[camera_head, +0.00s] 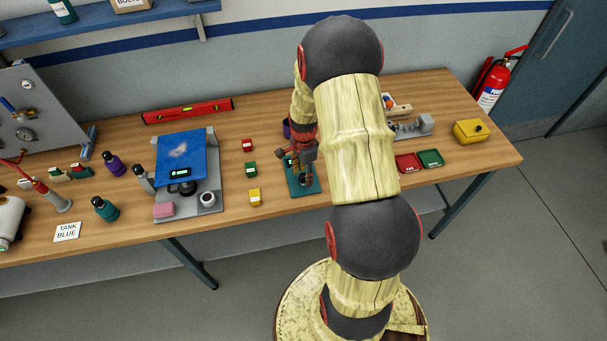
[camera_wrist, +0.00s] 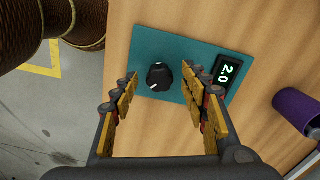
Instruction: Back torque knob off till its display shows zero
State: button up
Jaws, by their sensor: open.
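The torque knob (camera_wrist: 159,76) is black with a white pointer line. It sits on a teal plate (camera_wrist: 176,47) fixed flat on the wooden bench. Its display (camera_wrist: 227,73) on the same plate reads 2.0 in green digits. My gripper (camera_wrist: 160,85) is open, its two fingers apart on either side of the knob in the wrist view, and nothing is between the pads. I cannot tell how high the fingertips are above the plate. In the head view the teal plate (camera_head: 311,188) shows below my gripper (camera_head: 301,170), which hides the knob.
In the head view, small red, green and yellow blocks (camera_head: 254,197) stand left of the plate. Red and green trays (camera_head: 409,163) lie right of my arm. Bench (camera_head: 275,215) is bare just in front of the blocks.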

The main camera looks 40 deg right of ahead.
jog(key=shift+c, duration=1)
jog(key=c, duration=1)
jog(key=shift+o, duration=0.2)
jog(key=shift+n, duration=0.3)
jog(key=n, duration=0.4)
jog(key=shift+n, duration=0.4)
jog(key=n, duration=0.4)
jog(key=shift+n, duration=0.3)
jog(key=n, duration=0.9)
jog(key=shift+n, duration=0.5)
